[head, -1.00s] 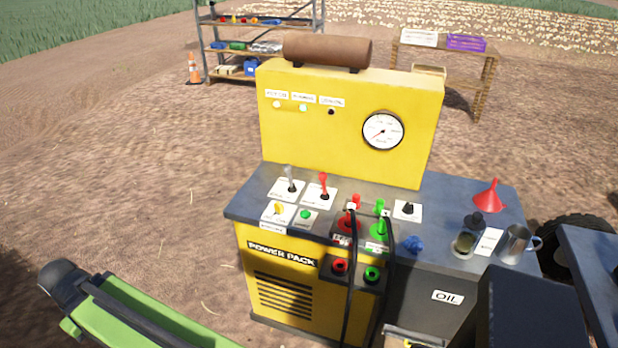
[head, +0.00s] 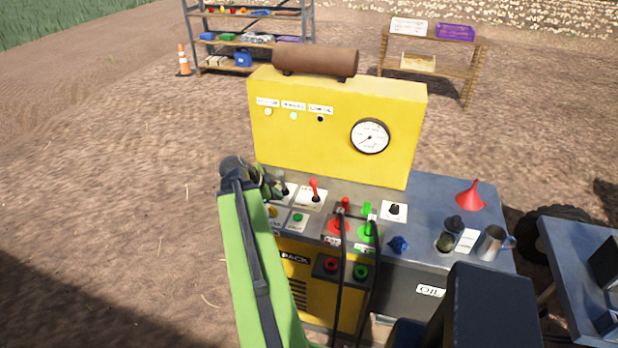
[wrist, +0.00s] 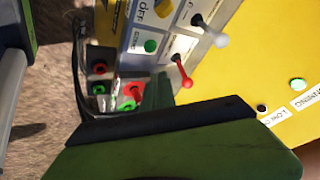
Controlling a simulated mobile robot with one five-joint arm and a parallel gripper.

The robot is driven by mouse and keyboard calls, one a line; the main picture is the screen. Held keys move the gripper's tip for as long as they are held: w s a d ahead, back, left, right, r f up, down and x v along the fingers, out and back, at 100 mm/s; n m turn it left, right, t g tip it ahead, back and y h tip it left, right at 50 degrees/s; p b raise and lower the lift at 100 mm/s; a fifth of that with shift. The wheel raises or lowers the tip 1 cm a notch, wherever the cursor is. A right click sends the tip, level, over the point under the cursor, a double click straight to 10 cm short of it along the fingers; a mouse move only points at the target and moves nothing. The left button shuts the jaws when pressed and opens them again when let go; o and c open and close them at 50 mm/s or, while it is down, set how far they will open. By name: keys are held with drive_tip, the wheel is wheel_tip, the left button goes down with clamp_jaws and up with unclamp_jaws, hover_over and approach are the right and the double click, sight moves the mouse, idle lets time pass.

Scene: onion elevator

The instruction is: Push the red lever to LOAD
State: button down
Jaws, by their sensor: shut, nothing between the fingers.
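The red lever (head: 315,188) stands on a white label plate on the power pack's grey top. In the wrist view the red lever (wrist: 185,76) shows as a thin rod with a round red tip; its label cannot be read. My gripper (head: 274,184) is shut and empty, left of the red lever in the head view and overlapping the white-tipped lever (head: 284,186). In the wrist view its narrow finger end (wrist: 156,84) appears close beside the red lever, with a small gap in the picture. Whether they touch is unclear.
The yellow back panel (head: 335,160) with a dial gauge (head: 370,136) rises behind the levers. Red and green couplings with black hoses (head: 340,270) stand right of the lever. A red funnel (head: 471,195) and a metal mug (head: 494,242) are farther right.

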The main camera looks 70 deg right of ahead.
drive_tip(key=s+d+r+m+g, duration=0.1)
drive_tip(key=s+d+r+m, duration=0.15)
drive_tip(key=s, duration=0.25)
drive_tip(key=b, duration=0.7)
approach(315, 188)
wheel_tip(315, 188, down, 3)
drive_tip(key=s, duration=0.2)
drive_tip(key=shift+s+d+r+h, duration=0.15)
drive_tip(key=shift+s+h, duration=0.15)
